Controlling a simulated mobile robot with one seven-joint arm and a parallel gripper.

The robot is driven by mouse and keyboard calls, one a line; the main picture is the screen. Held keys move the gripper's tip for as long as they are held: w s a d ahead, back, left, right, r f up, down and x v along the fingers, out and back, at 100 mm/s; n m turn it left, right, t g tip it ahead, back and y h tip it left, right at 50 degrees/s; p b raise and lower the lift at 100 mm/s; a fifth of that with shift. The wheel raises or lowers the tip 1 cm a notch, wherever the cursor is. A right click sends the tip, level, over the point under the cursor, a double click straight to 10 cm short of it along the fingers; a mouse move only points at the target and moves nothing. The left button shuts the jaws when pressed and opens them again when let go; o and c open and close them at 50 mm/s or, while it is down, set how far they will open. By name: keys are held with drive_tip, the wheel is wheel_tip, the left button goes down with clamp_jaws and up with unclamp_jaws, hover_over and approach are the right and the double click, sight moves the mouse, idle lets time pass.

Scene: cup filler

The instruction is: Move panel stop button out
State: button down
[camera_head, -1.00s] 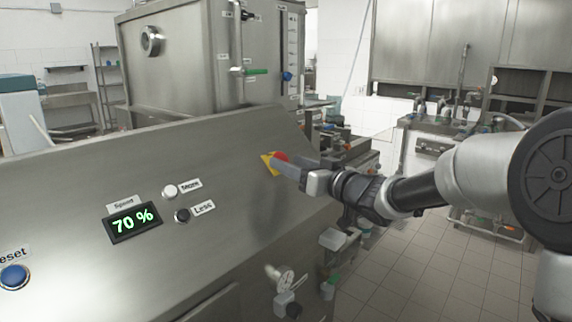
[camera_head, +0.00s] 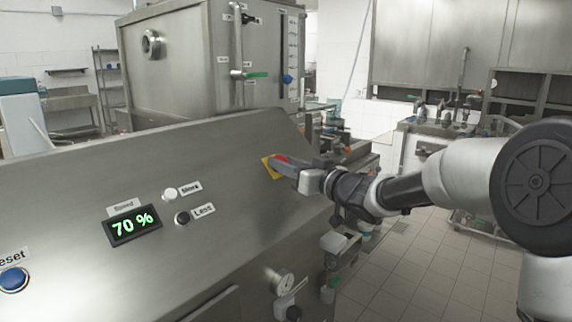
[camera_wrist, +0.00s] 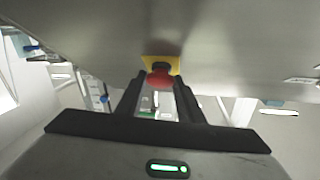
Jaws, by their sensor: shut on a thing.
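The red stop button (camera_head: 281,158) sits on a yellow plate (camera_head: 266,166) near the right end of the sloping steel panel. My gripper (camera_head: 284,166) is at the button, and its fingers hide part of it in the head view. In the wrist view the red button (camera_wrist: 160,78) lies between the two dark fingertips (camera_wrist: 160,84), in front of the yellow plate (camera_wrist: 147,62). The gripper is shut on the button. Whether the button is pressed in or out cannot be told.
The steel panel (camera_head: 90,180) also carries a speed display (camera_head: 133,224) reading 70 %, a white More button (camera_head: 170,195), a dark Less button (camera_head: 182,218) and a blue reset button (camera_head: 13,279). A gauge (camera_head: 284,284) and valves sit below. Tiled floor (camera_head: 425,265) is open at the right.

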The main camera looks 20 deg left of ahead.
drive_tip(key=shift+d+r+p, duration=0.3)
drive_tip(key=shift+r+p, duration=0.25)
drive_tip(key=shift+p, duration=0.25)
drive_tip(key=shift+f, duration=0.2)
drive_tip(key=c, duration=1.2)
unclamp_jaws()
drive_tip(key=shift+s+d+r, duration=0.1)
drive_tip(key=shift+s+r, duration=0.05)
drive_tip(key=p+v, duration=0.1)
drive_tip(key=v, duration=1.6)
drive_tip(key=shift+d, duration=0.2)
